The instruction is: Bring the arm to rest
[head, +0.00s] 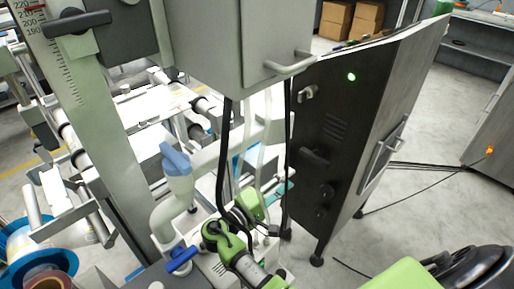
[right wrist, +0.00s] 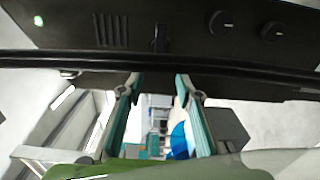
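My right gripper (head: 280,190) is low in the middle of the head view, beside hanging cables and left of a black cabinet (head: 345,125). My green and white right arm reaches up to it from the bottom edge. In the right wrist view its two teal-padded fingers (right wrist: 160,84) stand apart, with nothing held between them. The cabinet's dark face fills the top of that view, and a black cable crosses in front of it. In the head view the cables partly cover the gripper. My left gripper is not in view.
A grey box with a handle (head: 290,66) hangs above the gripper. Grey pipework with a blue valve handle (head: 175,158) stands to its left. A blue film reel (head: 62,259) is at lower left. Open floor (head: 405,215) lies right of the cabinet, crossed by thin cables.

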